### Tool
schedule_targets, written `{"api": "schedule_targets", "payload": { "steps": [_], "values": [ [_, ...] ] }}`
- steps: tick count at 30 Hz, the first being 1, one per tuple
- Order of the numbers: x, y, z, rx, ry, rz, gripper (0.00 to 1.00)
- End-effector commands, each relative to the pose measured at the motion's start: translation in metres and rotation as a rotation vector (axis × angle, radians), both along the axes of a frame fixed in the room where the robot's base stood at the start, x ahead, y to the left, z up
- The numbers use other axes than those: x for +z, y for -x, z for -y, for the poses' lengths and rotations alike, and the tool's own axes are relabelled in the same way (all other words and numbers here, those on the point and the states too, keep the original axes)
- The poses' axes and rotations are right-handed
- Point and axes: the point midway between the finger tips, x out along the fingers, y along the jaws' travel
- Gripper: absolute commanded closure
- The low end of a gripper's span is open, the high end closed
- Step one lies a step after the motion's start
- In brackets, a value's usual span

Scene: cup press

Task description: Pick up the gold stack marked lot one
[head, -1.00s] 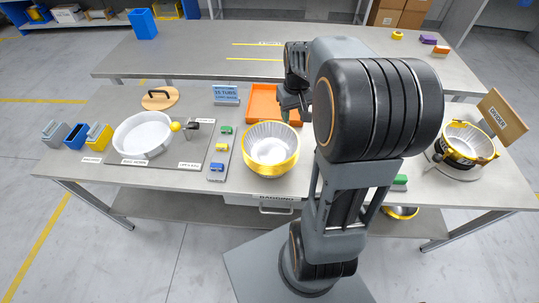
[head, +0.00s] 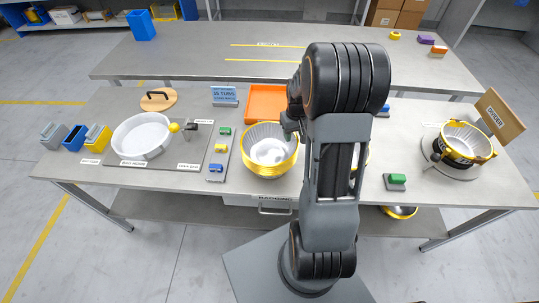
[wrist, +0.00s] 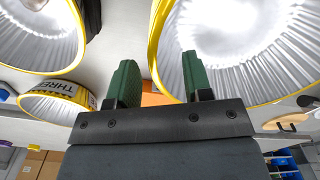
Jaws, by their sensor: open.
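A gold stack (head: 269,168) with a pale fluted inside stands mid-table; no lot mark is readable on it. My gripper (head: 290,132) is at its right rim in the head view, partly hidden by my arm. In the wrist view my gripper (wrist: 160,80) is open and empty. The rim of a large gold stack (wrist: 250,85) passes between its green fingers, with the right finger over the inside; I cannot tell whether they touch. Another gold stack (wrist: 55,100) at left reads "THREE". A third gold stack (wrist: 40,40) is cut off at upper left.
An orange tray (head: 262,90) lies behind the middle stack. A slotted block strip (head: 219,155) stands close left of it. A green block (head: 397,180) sits right of my arm. My arm hides part of the table.

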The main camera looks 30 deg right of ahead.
Motion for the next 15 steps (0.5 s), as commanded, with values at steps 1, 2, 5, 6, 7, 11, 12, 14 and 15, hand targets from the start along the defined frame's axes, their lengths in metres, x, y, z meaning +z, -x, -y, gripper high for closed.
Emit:
{"api": "schedule_targets", "payload": {
  "steps": [1,2,5,6,7,11,12,14,15],
  "values": [
    [-0.007,0.0,0.0,0.0,-0.002,-0.005,0.54],
    [-0.011,-0.001,0.0,0.0,-0.001,-0.004,0.54],
    [-0.023,-0.001,0.0,0.0,-0.001,-0.003,0.54],
    [-0.027,-0.001,0.0,0.0,-0.001,-0.004,0.54],
    [-0.029,-0.001,0.0,0.0,-0.001,-0.003,0.54],
    [-0.033,-0.001,0.0,0.0,0.0,-0.001,0.54],
    [-0.033,-0.002,0.0,0.0,0.0,0.0,0.54],
    [-0.033,-0.002,0.0,0.0,0.0,0.0,0.54],
    [-0.033,-0.002,0.0,0.0,0.0,0.0,0.54]
  ]
}}
